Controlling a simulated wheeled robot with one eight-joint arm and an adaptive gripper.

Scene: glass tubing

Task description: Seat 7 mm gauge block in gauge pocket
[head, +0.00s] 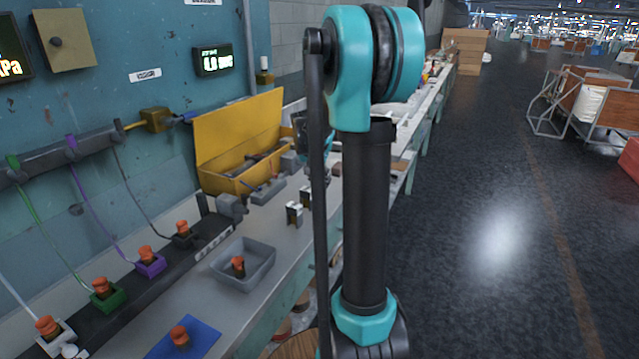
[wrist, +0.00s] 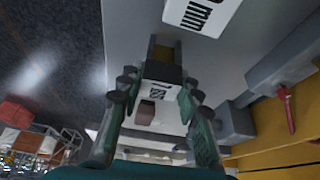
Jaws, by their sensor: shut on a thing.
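In the wrist view, my gripper (wrist: 159,88) is shut on a small block (wrist: 163,71) with a dark body and a pale marked face. I take it to be the gauge block, but its marking is too small to read. A white card (wrist: 201,13) ending in "mm" lies beyond the fingertips; its number is cut off. In the head view, my arm hides most of the gripper. I cannot make out the gauge pocket.
An open yellow box (head: 240,140) stands against the wall at the back of the bench (head: 290,260). A grey tray (head: 243,264) holds an orange-topped piece, and a blue mat (head: 188,340) bears another. Several coloured holders line the left side. Open floor lies to the right.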

